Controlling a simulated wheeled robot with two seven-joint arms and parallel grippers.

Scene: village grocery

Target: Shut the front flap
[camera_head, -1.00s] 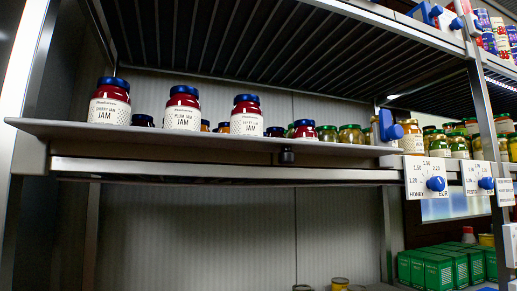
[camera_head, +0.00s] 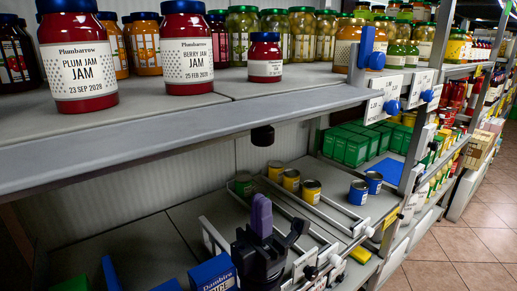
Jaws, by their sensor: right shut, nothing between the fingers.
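The front flap (camera_head: 180,138) looks like the long grey board along the front edge of the jam shelf. It lies outward, roughly level with the shelf or slightly tilted; its exact angle is hard to tell. A black knob (camera_head: 262,136) hangs under its front edge. My right gripper (camera_head: 262,214), black with a purple part at its tip, points up from the bottom of the view, below the knob and in front of the lower shelf. It is shut and empty, apart from the flap. My left gripper is out of view.
Jam jars (camera_head: 78,60) stand on the shelf behind the flap. Below are small cans (camera_head: 291,180), metal rails (camera_head: 320,212), blue boxes (camera_head: 212,272) and green boxes (camera_head: 350,147). Price tags with blue knobs (camera_head: 392,107) stick out at right. The tiled aisle (camera_head: 450,250) is clear.

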